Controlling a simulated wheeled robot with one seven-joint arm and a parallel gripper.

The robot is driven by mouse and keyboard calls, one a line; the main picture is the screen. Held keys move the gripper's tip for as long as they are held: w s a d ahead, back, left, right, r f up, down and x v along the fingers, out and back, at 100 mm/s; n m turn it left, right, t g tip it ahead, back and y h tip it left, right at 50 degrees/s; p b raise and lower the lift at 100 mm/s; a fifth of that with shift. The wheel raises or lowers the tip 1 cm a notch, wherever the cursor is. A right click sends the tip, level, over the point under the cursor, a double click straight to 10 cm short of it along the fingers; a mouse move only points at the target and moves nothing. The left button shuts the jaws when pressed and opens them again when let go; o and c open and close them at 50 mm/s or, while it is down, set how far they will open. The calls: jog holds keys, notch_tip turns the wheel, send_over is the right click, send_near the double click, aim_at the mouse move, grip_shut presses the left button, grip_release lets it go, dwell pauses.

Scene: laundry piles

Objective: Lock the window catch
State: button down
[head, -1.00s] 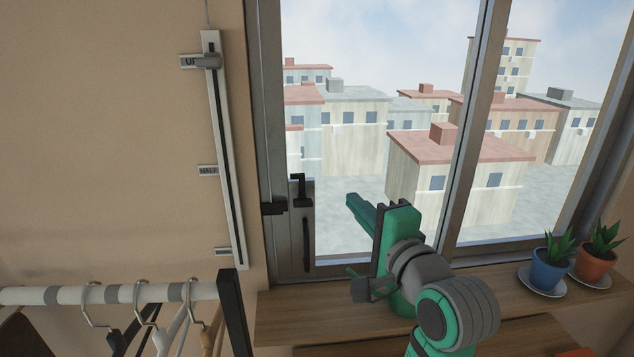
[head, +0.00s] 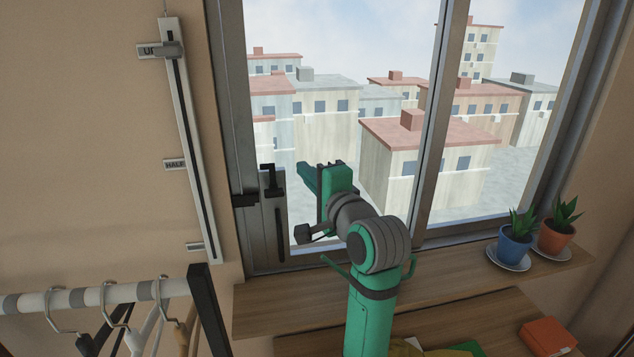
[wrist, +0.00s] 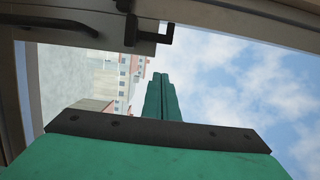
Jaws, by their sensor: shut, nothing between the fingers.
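The window catch (head: 271,181) is a small dark lever on the grey lock plate at the lower left of the window frame. It also shows at the top of the wrist view (wrist: 165,36). A dark keeper (head: 244,200) sits on the frame post just left of it. My gripper (head: 303,172) is shut and empty, its green fingers pointing left, close to the right of the catch. In the wrist view the shut fingers (wrist: 161,95) point toward the catch, with a gap between. No contact shows.
A dark vertical handle (head: 279,234) is below the catch. A wooden sill (head: 420,285) runs under the window, with a blue pot (head: 515,250) and a terracotta pot (head: 556,237) at right. A clothes rail (head: 95,296) stands lower left. A slider track (head: 188,140) is on the wall.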

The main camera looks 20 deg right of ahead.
aim_at(272, 180)
jog(key=shift+w+a, duration=0.25)
jog(key=shift+a, duration=0.75)
jog(key=shift+w+a, duration=0.2)
jog(key=shift+a, duration=0.75)
jog(key=shift+a, duration=0.1)
